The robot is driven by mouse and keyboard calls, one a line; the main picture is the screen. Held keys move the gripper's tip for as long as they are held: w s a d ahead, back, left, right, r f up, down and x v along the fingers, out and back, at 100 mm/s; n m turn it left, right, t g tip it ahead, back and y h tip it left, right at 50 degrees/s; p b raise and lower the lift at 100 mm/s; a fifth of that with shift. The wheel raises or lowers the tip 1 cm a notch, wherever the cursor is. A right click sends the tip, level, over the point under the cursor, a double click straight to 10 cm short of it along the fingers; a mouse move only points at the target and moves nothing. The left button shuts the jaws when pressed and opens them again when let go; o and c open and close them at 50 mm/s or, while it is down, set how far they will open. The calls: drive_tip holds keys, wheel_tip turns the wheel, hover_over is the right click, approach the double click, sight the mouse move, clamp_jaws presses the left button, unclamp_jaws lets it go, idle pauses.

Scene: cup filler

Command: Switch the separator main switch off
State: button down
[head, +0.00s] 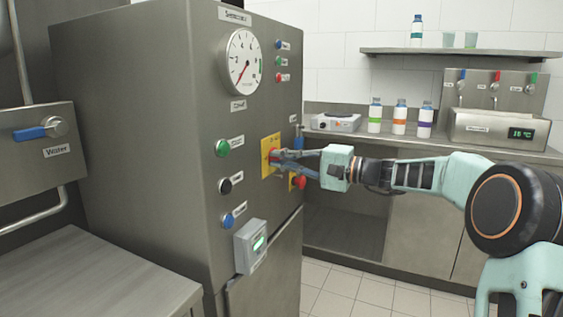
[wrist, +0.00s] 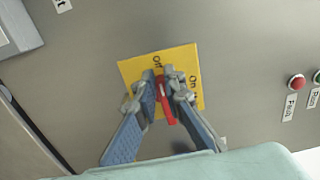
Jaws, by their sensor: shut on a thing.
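The main switch is a red rotary handle (wrist: 167,108) on a yellow plate (wrist: 130,68) with the labels "Off" and "On". The plate (head: 266,144) also shows on the front of the grey separator cabinet (head: 160,130) in the head view. My gripper (wrist: 165,80) reaches the plate, with its two fingers on either side of the red handle and shut on it. In the head view my gripper (head: 276,157) hides most of the handle. Which label the handle points at is hard to tell, as the fingers cover part of it.
A red emergency-type button (head: 300,182) sits just below my gripper. Green (head: 222,147), black (head: 225,186) and blue (head: 228,220) buttons are on the cabinet to the left. A counter with bottles (head: 399,117) stands behind my arm.

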drive_tip(key=c, duration=2)
unclamp_jaws()
drive_tip(key=v, duration=1.2)
